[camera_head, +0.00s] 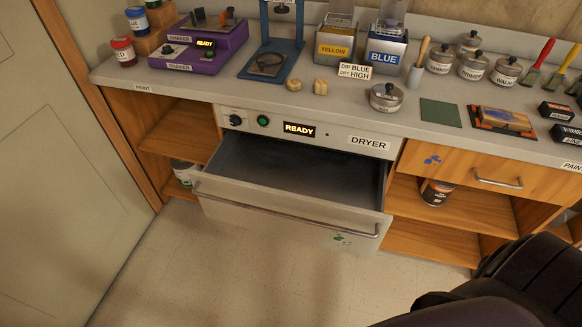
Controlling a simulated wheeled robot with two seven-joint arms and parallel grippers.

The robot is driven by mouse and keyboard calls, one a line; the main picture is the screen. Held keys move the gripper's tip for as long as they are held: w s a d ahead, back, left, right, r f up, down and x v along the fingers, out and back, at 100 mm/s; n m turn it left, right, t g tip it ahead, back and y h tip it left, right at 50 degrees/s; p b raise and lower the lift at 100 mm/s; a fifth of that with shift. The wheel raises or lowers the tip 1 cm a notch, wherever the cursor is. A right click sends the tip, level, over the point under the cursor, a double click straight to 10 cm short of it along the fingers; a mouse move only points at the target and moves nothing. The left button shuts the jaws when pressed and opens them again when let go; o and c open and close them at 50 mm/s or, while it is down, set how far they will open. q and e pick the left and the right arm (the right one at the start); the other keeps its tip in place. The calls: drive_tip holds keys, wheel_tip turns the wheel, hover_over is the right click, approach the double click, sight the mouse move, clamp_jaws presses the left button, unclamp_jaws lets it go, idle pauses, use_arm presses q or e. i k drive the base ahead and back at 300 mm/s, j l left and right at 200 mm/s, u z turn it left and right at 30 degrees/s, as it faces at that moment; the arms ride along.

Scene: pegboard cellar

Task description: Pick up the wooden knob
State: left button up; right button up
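Two small pale wooden pieces lie close together on the counter, above the dryer. The left one (294,84) is rounded and looks like the wooden knob. The right one (320,87) is more upright and block-like; at this size I cannot be certain which is the knob. Both stand free, with nothing holding them. Neither of my grippers is in view; only a dark part of mine shows at the lower right.
The dryer drawer (275,205) is pulled out below the counter (240,95) and looks empty. Behind the wooden pieces stand the yellow tin (334,48), blue tin (385,55) and a dip sign (355,70). A lidded metal pot (386,98) stands right; a blue press (268,66) left.

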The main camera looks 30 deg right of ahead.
sight(390, 23)
drive_tip(key=z, duration=0.8)
